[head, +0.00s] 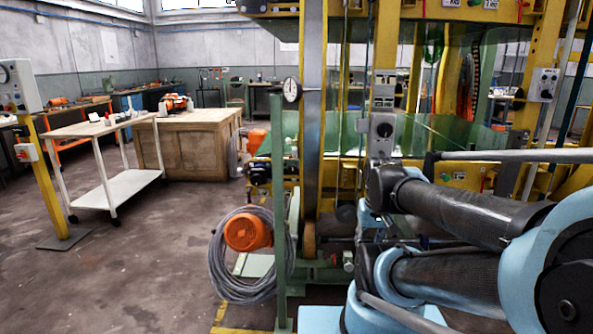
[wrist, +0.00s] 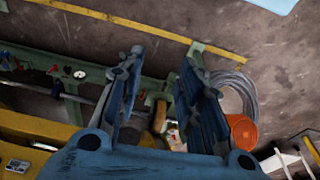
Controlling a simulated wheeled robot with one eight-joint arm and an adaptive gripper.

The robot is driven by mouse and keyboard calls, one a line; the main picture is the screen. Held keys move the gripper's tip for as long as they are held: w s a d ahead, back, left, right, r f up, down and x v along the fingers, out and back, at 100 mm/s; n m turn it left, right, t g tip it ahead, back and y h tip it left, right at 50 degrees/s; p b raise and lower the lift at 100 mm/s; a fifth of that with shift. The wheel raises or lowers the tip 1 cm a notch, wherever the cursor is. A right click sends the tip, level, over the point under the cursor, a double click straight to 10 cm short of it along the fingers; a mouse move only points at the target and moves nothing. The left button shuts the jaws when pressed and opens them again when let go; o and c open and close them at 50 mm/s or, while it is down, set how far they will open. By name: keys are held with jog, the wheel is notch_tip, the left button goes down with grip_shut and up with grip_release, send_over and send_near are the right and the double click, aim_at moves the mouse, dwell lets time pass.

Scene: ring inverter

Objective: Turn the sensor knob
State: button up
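A grey box with a round dark knob (head: 384,130) is mounted on the yellow machine frame, just above my arm in the head view. Another grey box with a knob (head: 545,84) is fixed to a yellow post at the right. A third box with dials (head: 16,86) stands on a yellow post at the far left. I cannot tell which is the sensor knob. My gripper (wrist: 163,62) is open in the wrist view, with nothing between its two fingers. None of these knobs is clear in the wrist view. The gripper is not clearly visible in the head view.
A green post with a round gauge (head: 291,89) stands at the machine's front. A coiled grey hose (head: 228,278) and an orange motor (head: 247,231) sit beside it. A white cart (head: 128,187) and wooden cabinet (head: 185,155) stand left. Floor between is clear.

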jog(key=shift+s+r, duration=0.25)
notch_tip(320, 180, up, 22)
jog(key=t+y, duration=0.1)
jog(key=y, duration=0.8)
send_over(297, 168)
jog(key=s+d, duration=0.4)
jog(key=d, duration=0.8)
jog(key=x, duration=1.7)
jog(key=shift+a+r, duration=0.15)
jog(key=shift+a, duration=0.05)
jog(key=shift+s, duration=0.1)
jog(key=c, duration=0.8)
